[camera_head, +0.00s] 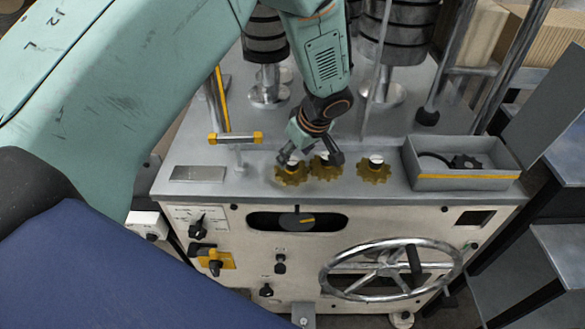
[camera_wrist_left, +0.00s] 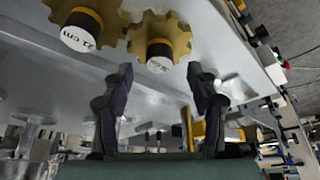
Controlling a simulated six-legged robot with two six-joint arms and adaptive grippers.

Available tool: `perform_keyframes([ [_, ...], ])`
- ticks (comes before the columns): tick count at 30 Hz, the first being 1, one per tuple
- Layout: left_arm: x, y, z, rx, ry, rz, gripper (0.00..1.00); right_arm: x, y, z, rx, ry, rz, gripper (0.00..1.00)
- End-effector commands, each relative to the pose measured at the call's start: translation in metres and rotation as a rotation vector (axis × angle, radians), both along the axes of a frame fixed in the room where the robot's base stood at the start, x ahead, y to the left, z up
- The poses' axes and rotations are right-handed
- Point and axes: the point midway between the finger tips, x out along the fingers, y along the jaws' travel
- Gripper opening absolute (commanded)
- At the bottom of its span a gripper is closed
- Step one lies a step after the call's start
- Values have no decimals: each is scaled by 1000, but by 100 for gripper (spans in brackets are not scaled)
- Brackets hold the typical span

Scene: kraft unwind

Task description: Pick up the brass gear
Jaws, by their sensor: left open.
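Three brass gears stand in a row near the front edge of the grey machine top: a left one (camera_head: 291,177), a middle one (camera_head: 326,172) and a right one (camera_head: 374,175). Each has a pale round cap. My left gripper (camera_head: 311,158) is open, pointing down over the left and middle gears, its fingers partly covering them. In the left wrist view, the open fingers (camera_wrist_left: 160,72) point toward one brass gear (camera_wrist_left: 163,30), whose cap carries a label. No gear is visibly gripped. My right gripper is out of view.
A yellow-ended bar (camera_head: 235,138) stands to the left. Large dark rollers (camera_head: 395,30) rise behind. A chrome handwheel (camera_head: 391,271) is on the front panel.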

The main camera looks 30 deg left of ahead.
Motion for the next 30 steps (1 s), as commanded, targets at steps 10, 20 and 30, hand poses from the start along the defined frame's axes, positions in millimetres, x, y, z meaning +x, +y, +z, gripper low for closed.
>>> perform_keyframes([
  [10,7,12,-35,-1,1,-2,58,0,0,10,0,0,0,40],
  [20,8,13,-37,0,0,-2,52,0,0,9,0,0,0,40],
  [30,7,12,-37,-1,0,-2,24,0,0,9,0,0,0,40],
])
